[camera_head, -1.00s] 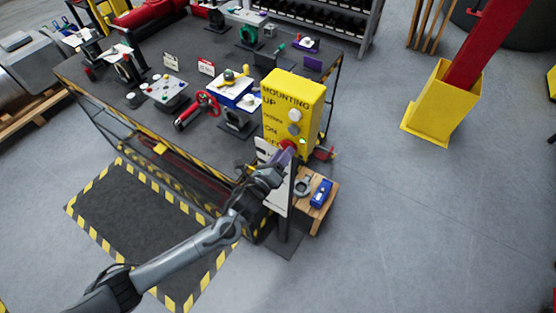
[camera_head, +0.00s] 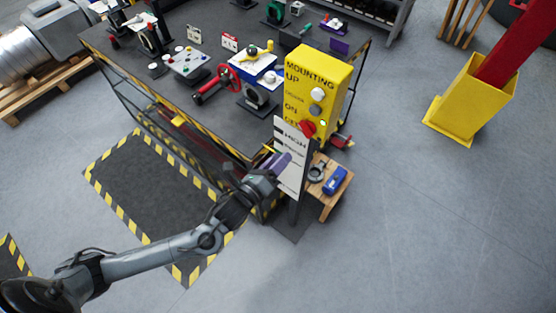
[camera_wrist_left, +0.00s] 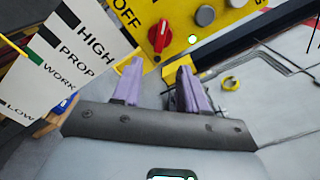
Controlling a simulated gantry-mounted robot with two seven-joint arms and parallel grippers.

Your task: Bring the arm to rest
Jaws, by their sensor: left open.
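My left gripper (camera_head: 283,162) is in front of the white level panel (camera_head: 292,155), below the yellow control box (camera_head: 316,88). In the left wrist view its two purple fingers (camera_wrist_left: 158,85) stand apart with nothing between them. The red knob (camera_wrist_left: 159,38) on the yellow box is just beyond the fingers, apart from them, with a lit green lamp (camera_wrist_left: 193,39) beside it. My left arm reaches in from the lower left. My right gripper is in neither view.
The workbench (camera_head: 120,53) behind holds a red handwheel (camera_head: 215,84) and several valve devices. A small wooden stand (camera_head: 332,200) with a blue device (camera_head: 335,180) is right of the panel. A yellow post base (camera_head: 473,102) stands at right. Floor at lower right is clear.

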